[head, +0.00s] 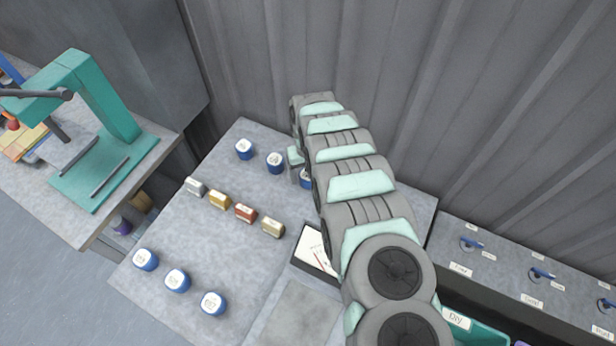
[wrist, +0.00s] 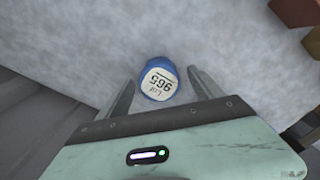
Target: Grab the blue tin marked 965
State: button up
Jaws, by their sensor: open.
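The blue tin marked 965 (wrist: 157,78) stands upright on the grey table, its white label upside down in the wrist view. My gripper (wrist: 161,75) is open, with one finger on each side of the tin. A small gap shows on each side, and I cannot tell how far down the fingers reach. In the head view my gripper (head: 297,165) is at the back of the table, largely covered by my arm. The blue tin beside it (head: 304,180) is partly hidden there, and its number is not readable.
Two blue tins (head: 244,149) (head: 275,162) stand left of my gripper. A row of small coloured blocks (head: 245,213) crosses the table's middle. More blue tins (head: 177,280) stand at the front. A dial box (head: 313,249) is near my arm. The corrugated wall (head: 260,60) rises behind.

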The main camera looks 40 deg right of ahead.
notch_tip(320, 180, down, 2)
jog(key=shift+s+f, duration=0.1)
jog(key=shift+c, duration=0.4)
jog(key=c, duration=1.5)
